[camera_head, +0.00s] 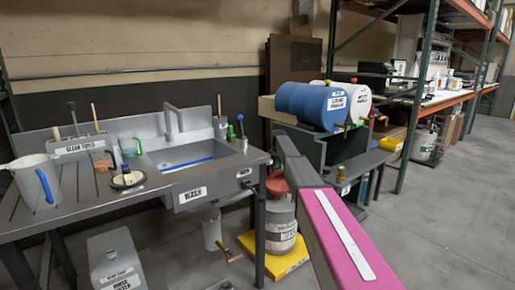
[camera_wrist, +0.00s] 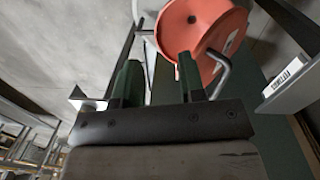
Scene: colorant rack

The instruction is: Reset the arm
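My gripper (camera_wrist: 156,80) shows in the wrist view with two dark green fingers standing apart. I see nothing held between them. An orange-red round thing (camera_wrist: 198,35) with a bent metal handle (camera_wrist: 222,75) is just beyond the fingertips, to the right; I cannot tell if they touch. In the head view my pink and grey arm reaches in from the lower right, beside a pale drum (camera_head: 281,222) with a red top (camera_head: 276,186). The gripper cannot be made out there.
A steel sink bench (camera_head: 107,208) with a pitcher (camera_head: 36,183) and tools stands at left. Blue (camera_head: 310,104) and white (camera_head: 357,102) drums lie on a stand behind my arm. A yellow platform (camera_head: 293,262) is under the pale drum. The floor (camera_head: 450,205) at right is clear.

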